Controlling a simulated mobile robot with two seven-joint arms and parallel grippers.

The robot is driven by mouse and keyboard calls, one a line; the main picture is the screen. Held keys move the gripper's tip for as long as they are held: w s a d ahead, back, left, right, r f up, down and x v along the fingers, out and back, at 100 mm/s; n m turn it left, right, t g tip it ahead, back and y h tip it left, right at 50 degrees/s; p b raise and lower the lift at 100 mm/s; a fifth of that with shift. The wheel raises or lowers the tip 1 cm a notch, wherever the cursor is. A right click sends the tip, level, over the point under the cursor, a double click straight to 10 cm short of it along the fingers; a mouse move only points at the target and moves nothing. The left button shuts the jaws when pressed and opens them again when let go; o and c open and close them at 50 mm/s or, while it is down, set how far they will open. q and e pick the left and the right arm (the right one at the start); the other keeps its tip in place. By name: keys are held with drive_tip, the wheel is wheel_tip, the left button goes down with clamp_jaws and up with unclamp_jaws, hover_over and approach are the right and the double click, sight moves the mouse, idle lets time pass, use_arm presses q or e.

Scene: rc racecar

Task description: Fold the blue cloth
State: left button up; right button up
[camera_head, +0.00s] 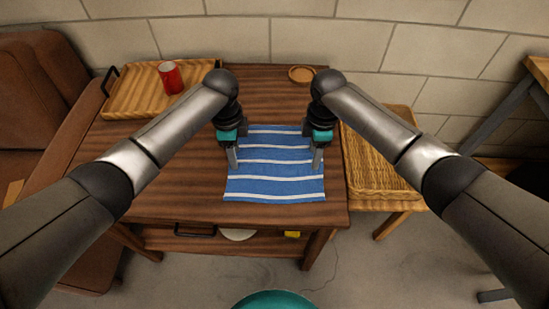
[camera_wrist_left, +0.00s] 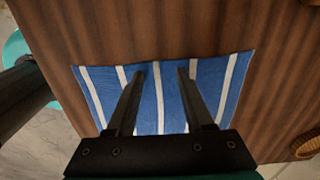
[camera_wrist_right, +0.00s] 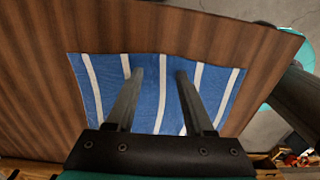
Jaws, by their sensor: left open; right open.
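The blue cloth (camera_head: 275,175) with white stripes lies spread flat on the wooden table, near its front edge. My left gripper (camera_head: 232,160) is open over the cloth's left side in the head view. My right gripper (camera_head: 317,160) is open over its right side. The cloth shows under the open fingers in the left wrist view (camera_wrist_left: 160,95) and in the right wrist view (camera_wrist_right: 155,95). Nothing is between either pair of fingers except cloth below; whether the tips touch it I cannot tell. The cloth's far edge is partly hidden by the grippers.
A wooden tray (camera_head: 130,98) with a red can (camera_head: 170,77) stands at the table's back left. A small round dish (camera_head: 301,75) is at the back. A wicker basket (camera_head: 375,170) stands right of the table (camera_head: 180,185). The table left of the cloth is clear.

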use_arm(q)
drive_tip(key=shift+f, duration=0.1)
clamp_jaws()
use_arm(e)
clamp_jaws()
drive_tip(key=shift+s+f, duration=0.1)
idle(0.7)
